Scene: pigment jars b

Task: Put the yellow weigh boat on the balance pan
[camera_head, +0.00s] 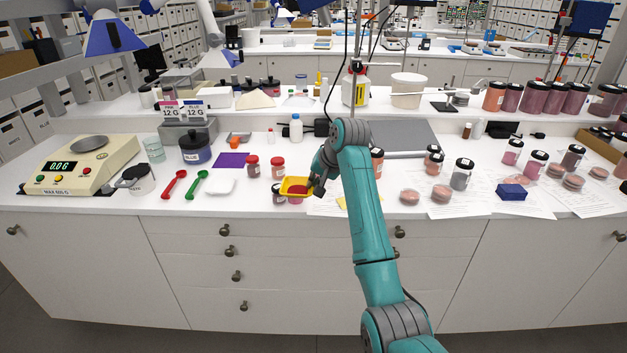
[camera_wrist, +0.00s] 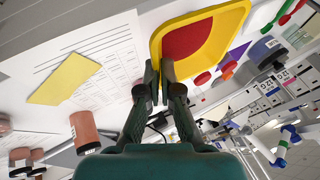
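The yellow weigh boat (camera_head: 284,187) holds a red-pink fill and is in front of the small jars near the middle of the counter. My gripper (camera_head: 314,186) is at its right side. In the wrist view, the fingertips (camera_wrist: 161,72) are closed on the rim of the weigh boat (camera_wrist: 238,14). The boat appears held above the counter. The balance (camera_head: 110,160) stands at the far left of the counter, its display reading 0.0 G. Its round grey pan (camera_head: 90,143) is bare. My gripper is well to the right of it.
Between boat and balance are a white dish (camera_head: 220,186), a green scoop (camera_head: 196,183), a red scoop (camera_head: 174,184), a lidded jar (camera_head: 137,181), a blue-labelled jar (camera_head: 195,152) and a purple square (camera_head: 231,160). Red jars (camera_head: 253,166) stand behind the boat. A yellow sheet (camera_wrist: 66,78) lies on papers.

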